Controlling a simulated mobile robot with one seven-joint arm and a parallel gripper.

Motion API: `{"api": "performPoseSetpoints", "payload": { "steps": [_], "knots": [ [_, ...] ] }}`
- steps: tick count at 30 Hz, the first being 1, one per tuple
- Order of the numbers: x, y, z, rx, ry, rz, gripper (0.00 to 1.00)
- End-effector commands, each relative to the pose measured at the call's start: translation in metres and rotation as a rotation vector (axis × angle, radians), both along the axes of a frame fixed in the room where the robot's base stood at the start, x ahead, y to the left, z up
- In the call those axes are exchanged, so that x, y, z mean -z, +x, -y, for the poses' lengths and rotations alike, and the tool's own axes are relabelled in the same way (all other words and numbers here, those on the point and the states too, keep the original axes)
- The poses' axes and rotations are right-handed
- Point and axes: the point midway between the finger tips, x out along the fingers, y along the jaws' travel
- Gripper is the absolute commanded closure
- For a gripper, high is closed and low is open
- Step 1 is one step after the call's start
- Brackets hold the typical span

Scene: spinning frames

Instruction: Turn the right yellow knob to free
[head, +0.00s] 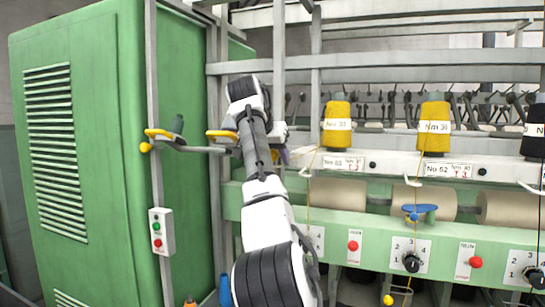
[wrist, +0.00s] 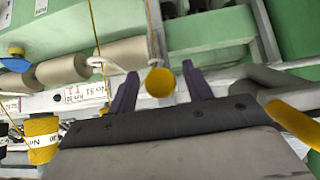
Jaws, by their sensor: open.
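A round yellow knob (wrist: 160,82) shows in the wrist view, in the gap between the fingertips of my gripper (wrist: 160,70). The two dark purple fingers are spread, one on each side of the knob, with visible gaps, and I see no contact. How far the knob is in depth from the fingertips is hard to tell. Another round yellow knob (head: 145,147) shows at the left end of the grey bar.
A yellow flat handle (head: 222,135) sits just left of my arm; in the wrist view a yellow bar (wrist: 295,122) lies close at right. A green cabinet (head: 75,150) stands left. Yarn cones (head: 337,127) and the machine's panel (head: 390,240) fill the right.

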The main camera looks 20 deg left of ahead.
Motion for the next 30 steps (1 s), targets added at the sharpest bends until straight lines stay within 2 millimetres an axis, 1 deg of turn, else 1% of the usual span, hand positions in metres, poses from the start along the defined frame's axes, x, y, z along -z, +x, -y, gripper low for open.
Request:
{"api": "performPoseSetpoints", "payload": {
  "steps": [5, 12, 18, 21, 24, 30],
  "knots": [
    [-0.017, -0.017, -0.001, -0.001, 0.003, 0.004, 0.50],
    [-0.058, -0.057, -0.003, -0.002, 0.002, 0.003, 0.50],
    [-0.084, -0.083, -0.004, -0.001, 0.001, 0.002, 0.50],
    [-0.092, -0.091, -0.005, -0.001, 0.000, 0.001, 0.50],
    [-0.095, -0.095, -0.005, -0.001, 0.000, 0.000, 0.50],
    [-0.096, -0.096, -0.005, -0.001, -0.001, 0.000, 0.50]
  ]
}}
